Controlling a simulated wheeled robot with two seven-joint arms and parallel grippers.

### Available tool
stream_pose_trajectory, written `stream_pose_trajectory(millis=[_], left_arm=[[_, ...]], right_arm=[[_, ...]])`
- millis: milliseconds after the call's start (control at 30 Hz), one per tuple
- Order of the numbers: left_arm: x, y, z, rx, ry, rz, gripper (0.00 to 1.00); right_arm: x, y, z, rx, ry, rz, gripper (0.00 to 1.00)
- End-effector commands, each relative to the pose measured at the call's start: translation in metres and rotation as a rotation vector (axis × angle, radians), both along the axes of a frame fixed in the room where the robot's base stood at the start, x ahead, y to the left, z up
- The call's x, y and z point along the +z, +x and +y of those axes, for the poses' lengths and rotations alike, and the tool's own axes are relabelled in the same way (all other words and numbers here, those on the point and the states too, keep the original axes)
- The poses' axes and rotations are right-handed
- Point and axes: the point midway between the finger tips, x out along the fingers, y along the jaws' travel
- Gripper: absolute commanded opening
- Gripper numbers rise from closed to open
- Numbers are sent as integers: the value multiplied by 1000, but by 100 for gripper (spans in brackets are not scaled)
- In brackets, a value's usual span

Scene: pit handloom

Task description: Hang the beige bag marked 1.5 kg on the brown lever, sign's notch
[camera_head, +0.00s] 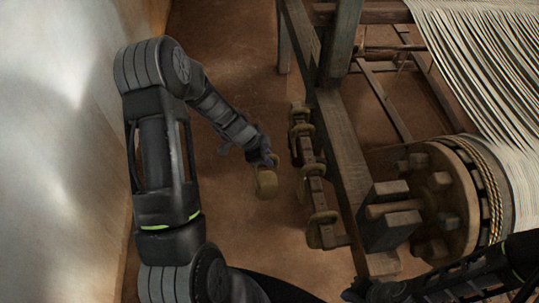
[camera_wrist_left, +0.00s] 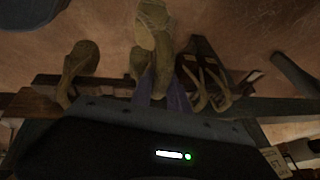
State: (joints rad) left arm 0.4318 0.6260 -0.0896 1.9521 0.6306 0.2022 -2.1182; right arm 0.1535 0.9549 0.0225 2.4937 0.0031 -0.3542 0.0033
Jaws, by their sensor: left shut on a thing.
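My left gripper (camera_head: 266,156) is shut on a beige bag (camera_head: 266,184), which hangs below the fingers in the head view, left of the brown lever (camera_head: 317,197) and apart from it. In the left wrist view the held bag (camera_wrist_left: 154,25) is at the top centre, its strap running down to the purple fingers (camera_wrist_left: 165,98). The bag's mark cannot be read. The notches on the lever are too small to tell, and no sign can be made out there. My right gripper (camera_head: 362,291) is dark at the bottom edge of the head view; its jaws are unclear.
Several other bags hang along the lever, among them a far one (camera_head: 300,116) and a near one (camera_head: 322,218). A wooden beam (camera_head: 345,165) and the toothed wheel (camera_head: 440,195) stand to the right. The floor (camera_head: 225,195) left of the lever is clear.

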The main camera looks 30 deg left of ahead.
Motion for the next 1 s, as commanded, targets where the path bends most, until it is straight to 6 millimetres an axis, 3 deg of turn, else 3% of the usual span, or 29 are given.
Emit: stream_pose_trajectory(millis=[467, 1000], left_arm=[[3, -3, 8, 2, 2, -5, 0], [3, -27, 39, 3, 2, -5, 0]], right_arm=[[1, 0, 0, 0, 0, 0, 0], [3, 0, 0, 0, -1, 0, 0]])
